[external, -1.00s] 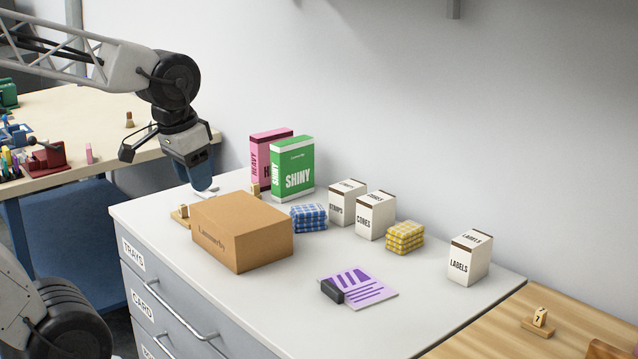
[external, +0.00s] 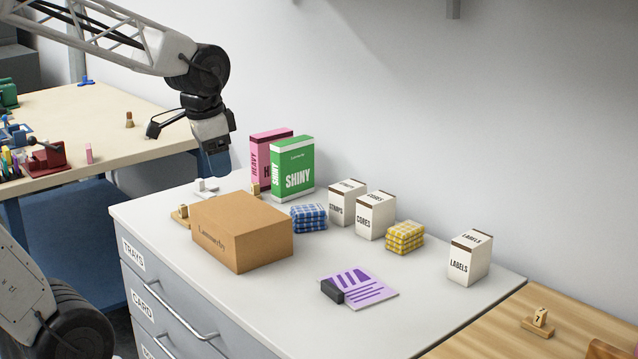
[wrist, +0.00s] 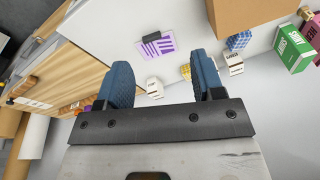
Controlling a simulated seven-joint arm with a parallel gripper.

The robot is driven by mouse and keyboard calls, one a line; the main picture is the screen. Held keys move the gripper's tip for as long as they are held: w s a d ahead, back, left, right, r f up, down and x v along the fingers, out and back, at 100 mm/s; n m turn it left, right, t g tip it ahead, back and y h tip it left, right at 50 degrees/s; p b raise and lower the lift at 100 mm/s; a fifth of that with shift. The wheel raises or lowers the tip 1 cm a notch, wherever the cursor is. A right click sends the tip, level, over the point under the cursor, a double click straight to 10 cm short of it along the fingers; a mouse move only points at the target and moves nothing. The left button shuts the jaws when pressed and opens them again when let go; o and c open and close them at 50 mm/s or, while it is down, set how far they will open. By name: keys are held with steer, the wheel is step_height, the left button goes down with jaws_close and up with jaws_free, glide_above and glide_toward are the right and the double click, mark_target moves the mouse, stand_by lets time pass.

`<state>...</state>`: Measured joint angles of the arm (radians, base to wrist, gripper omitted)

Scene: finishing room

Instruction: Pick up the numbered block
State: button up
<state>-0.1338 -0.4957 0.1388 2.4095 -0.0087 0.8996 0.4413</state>
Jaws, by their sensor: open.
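A small light wooden block marked 7 (external: 540,316) stands on a flat wooden base (external: 535,328) on the wood-topped surface at the lower right. Another small wooden block (external: 184,211) is at the left end of the cardboard box, and one more (external: 255,189) shows behind the box; I cannot read a number on either. My gripper (external: 217,166) is above the far left part of the white cabinet top, far from the block marked 7. In the wrist view my gripper (wrist: 162,78) has its two blue fingers apart with nothing between them.
The cabinet top (external: 440,310) holds a cardboard box (external: 250,230), pink (external: 262,150) and green (external: 293,168) boxes, several white cartons (external: 470,257), blue (external: 308,217) and yellow (external: 405,237) checked cloths, and a purple card (external: 368,287). Its front right is clear.

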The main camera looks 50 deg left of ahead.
mark_target(178, 206)
steer(key=w+a+f+m, duration=0.3)
steer(key=w+a+f, duration=0.1)
steer(key=a, duration=0.6)
steer(key=w+a+f+m+g, duration=0.1)
steer(key=w+a+f+m, duration=0.3)
steer(key=a, duration=0.6)
steer(key=w+a+f+m, duration=0.3)
steer(key=w+a+f, duration=0.3)
steer(key=a, duration=0.4)
steer(key=shift+w+a+g, duration=0.15)
steer(key=shift+w+g, duration=0.15)
steer(key=shift+w, duration=0.15)
steer(key=a+f+m, duration=0.1)
steer(key=a+f, duration=0.2)
steer(key=a, duration=0.1)
steer(key=a+f+m, duration=0.1)
steer(key=a+f, duration=0.1)
steer(key=a, duration=0.2)
steer(key=s+a+f+m, duration=0.1)
steer(key=a+f+m, duration=0.1)
steer(key=a+f, duration=0.1)
steer(key=shift+a+f+g, duration=0.3)
steer(key=shift+a, duration=0.35)
steer(key=shift+s+a+f, duration=0.1)
steer(key=shift+a+f, duration=0.1)
steer(key=shift+a, duration=0.1)
steer(key=shift+f, duration=0.1)
steer(key=shift+f, duration=1.2)
steer(key=shift+f, duration=0.1)
